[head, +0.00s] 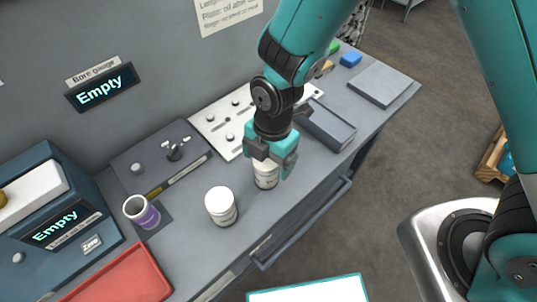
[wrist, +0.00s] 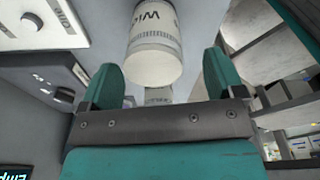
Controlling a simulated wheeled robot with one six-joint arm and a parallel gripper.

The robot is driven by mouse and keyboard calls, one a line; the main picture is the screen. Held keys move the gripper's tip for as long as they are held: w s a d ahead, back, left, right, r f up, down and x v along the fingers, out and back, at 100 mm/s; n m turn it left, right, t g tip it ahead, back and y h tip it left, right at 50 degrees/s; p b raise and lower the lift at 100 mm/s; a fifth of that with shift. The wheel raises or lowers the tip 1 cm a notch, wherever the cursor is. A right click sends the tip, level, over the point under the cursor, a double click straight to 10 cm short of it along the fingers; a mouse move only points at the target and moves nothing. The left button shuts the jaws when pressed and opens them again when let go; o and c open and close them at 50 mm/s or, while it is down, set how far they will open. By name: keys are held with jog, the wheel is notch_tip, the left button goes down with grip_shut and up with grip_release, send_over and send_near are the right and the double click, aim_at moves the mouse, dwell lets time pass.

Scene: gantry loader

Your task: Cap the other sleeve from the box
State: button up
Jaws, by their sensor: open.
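My gripper (head: 270,157) points down over the bench with its jaws open. A white printed cylinder (head: 265,178) stands right below it, its top partly hidden by the jaws. In the wrist view the cylinder (wrist: 155,38) shows dark lettering and lies between and beyond the two fingers; I cannot tell whether they touch it. A purple sleeve (head: 150,217) with a white rim stands on a dark pad at left, its top looking open.
A second white container (head: 221,208) with a plain white top stands between the sleeve and my gripper. A red tray (head: 122,278) is at front left. A dark gauge plate (head: 160,160), a pale slotted plate (head: 238,120) and an "Empty" display unit (head: 50,215) line the back.

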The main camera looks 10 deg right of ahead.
notch_tip(320, 180, up, 17)
jog(key=w+d+b, duration=0.1)
jog(key=shift+w+d+r+b, duration=0.2)
jog(key=shift+d+b, duration=0.1)
jog(key=shift+b, duration=0.1)
jog(key=s+d+r+m+y, duration=0.1)
jog(key=s+d+m, duration=0.3)
jog(key=m, duration=0.6)
jog(key=s+d+r+m+t+y, duration=0.1)
jog(key=s+d+r+m+y, duration=0.1)
jog(key=s+d+r+m, duration=0.2)
jog(key=s+m, duration=0.3)
jog(key=m, duration=0.3)
jog(key=shift+s+r, duration=0.15)
jog(key=shift+s, duration=0.2)
